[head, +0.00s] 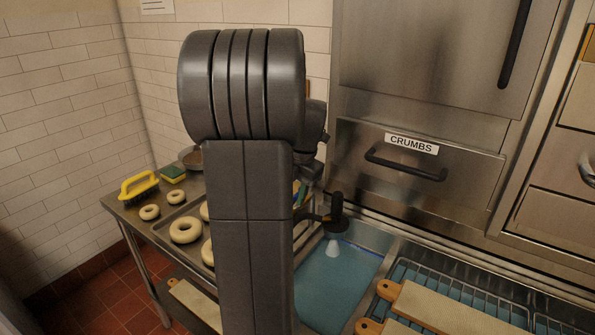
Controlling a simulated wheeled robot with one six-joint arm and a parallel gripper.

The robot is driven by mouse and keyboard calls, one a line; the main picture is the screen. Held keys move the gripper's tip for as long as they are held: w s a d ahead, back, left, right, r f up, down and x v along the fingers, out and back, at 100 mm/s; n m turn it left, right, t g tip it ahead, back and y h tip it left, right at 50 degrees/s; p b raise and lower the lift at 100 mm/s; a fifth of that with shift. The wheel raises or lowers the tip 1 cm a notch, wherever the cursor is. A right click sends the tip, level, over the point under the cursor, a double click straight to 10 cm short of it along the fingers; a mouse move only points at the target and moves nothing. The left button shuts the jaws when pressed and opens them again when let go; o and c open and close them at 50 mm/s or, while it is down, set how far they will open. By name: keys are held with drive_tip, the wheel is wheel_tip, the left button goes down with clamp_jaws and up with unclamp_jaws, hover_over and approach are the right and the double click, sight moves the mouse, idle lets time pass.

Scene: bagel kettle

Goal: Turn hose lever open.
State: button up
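A dark upright fitting (336,213) with a pale, tapered tip (333,248) stands over the blue water basin (337,285). A thin dark piece reaches left from it, towards my arm. I cannot tell which part is the hose lever; none shows clearly. My own arm fills the middle of the view and hides what lies behind it. The dark wrist parts of my arm show just right of the large joint, above and left of the fitting. The fingers of my gripper cannot be made out, nor whether they touch anything.
A metal table (147,222) at left holds several pale bagels, a yellow-handled brush (139,187) and a sponge (172,173). A steel drawer labelled CRUMBS (411,145) is behind the basin. Wooden boards (450,308) lie over a wire rack (505,309) at lower right.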

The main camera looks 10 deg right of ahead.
wheel_tip(320, 180, up, 12)
drive_tip(key=s+d, duration=0.1)
drive_tip(key=shift+s+d+r, duration=0.15)
drive_tip(key=shift+s+d, duration=0.25)
drive_tip(key=f, duration=0.4)
drive_tip(key=w+a+f, duration=0.1)
drive_tip(key=f, duration=0.4)
drive_tip(key=w+a+f, duration=0.1)
drive_tip(key=f, duration=0.3)
drive_tip(key=shift+f, duration=0.35)
drive_tip(key=shift+r, duration=0.15)
